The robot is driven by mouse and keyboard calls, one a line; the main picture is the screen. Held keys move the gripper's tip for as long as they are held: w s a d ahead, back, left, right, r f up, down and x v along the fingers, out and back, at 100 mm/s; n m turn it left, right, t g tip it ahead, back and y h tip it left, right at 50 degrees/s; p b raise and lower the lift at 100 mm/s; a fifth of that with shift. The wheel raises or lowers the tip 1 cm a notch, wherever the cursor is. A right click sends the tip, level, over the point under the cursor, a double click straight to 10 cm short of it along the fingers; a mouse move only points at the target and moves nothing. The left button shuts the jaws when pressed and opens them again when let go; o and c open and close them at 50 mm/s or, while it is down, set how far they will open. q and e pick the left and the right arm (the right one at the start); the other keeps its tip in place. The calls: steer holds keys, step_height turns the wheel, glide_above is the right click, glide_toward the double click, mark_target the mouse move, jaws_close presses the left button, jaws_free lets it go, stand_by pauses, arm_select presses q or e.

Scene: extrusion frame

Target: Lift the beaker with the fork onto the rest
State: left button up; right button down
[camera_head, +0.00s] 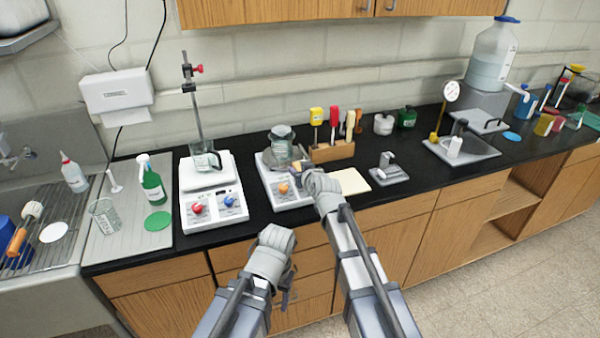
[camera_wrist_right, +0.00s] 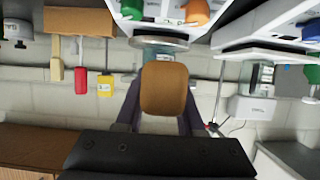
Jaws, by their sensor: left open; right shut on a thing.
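My right gripper (camera_head: 312,178) is shut on the wooden handle of the fork, which fills the middle of the right wrist view (camera_wrist_right: 165,88). The fork's tines are hidden or too small to see. A glass beaker (camera_head: 282,138) shows over the right hotplate (camera_head: 290,198), just beyond the gripper; I cannot tell whether the fork bears it. A round disc (camera_wrist_right: 160,42) shows past the handle in the wrist view. My left gripper (camera_head: 285,285) is open and empty in front of the counter. A grey stand (camera_head: 389,172) may be the rest; I cannot tell.
Another hotplate (camera_head: 212,205) stands to the left, with a glass vessel (camera_head: 207,162) and a clamp rod. A wooden block (camera_head: 331,152) holds coloured-handled tools behind. A cream pad (camera_head: 350,182) lies right of my right gripper.

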glide_toward(285, 149)
steer(key=shift+x, duration=2.7)
steer(key=shift+d+f, duration=0.1)
steer(key=shift+r+p, duration=1.5)
steer(key=shift+p, duration=0.05)
steer(key=shift+r, duration=0.1)
steer(key=shift+r+p, duration=0.75)
steer(key=shift+p, duration=0.05)
steer(key=shift+r, duration=0.2)
steer(key=shift+s, duration=0.1)
steer(key=s+d, duration=0.3)
steer(key=d, duration=0.9)
steer(key=s+d, duration=0.3)
steer(key=d, duration=0.9)
stand_by(1.4)
